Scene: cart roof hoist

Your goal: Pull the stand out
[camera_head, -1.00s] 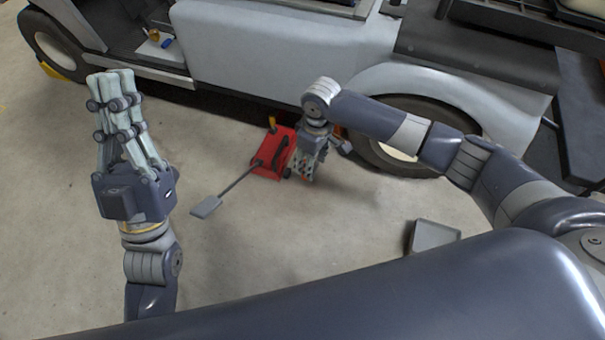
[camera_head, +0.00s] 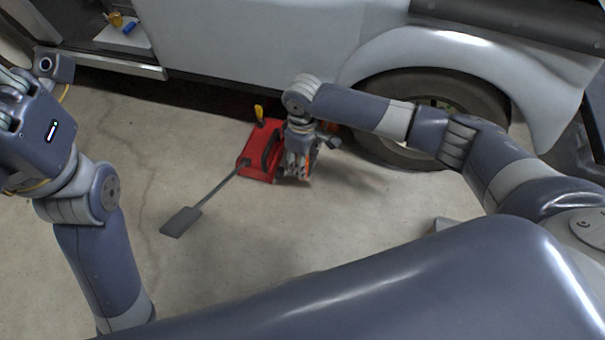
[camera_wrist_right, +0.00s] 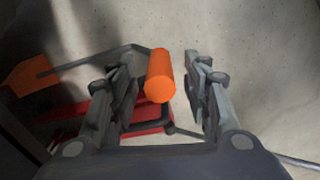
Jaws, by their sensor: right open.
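An orange cylinder (camera_wrist_right: 160,75), perhaps a grip of the stand, lies between the fingers of my right gripper (camera_wrist_right: 158,64) in the right wrist view. The fingers are open, with a gap on both sides of it. A dark bar links to an orange block (camera_wrist_right: 27,73) at the left there. In the head view my right gripper (camera_head: 295,165) points down beside a red device (camera_head: 257,160), with a bit of orange (camera_head: 314,158) showing by it; the stand's full shape is hidden. My left gripper (camera_head: 12,95) is cut off at the left edge.
The pale cart (camera_head: 240,55) stands behind, its wheel (camera_head: 400,150) close right of my right gripper. A grey pedal (camera_head: 180,222) on a rod reaches out from the red device. Floor in front is clear.

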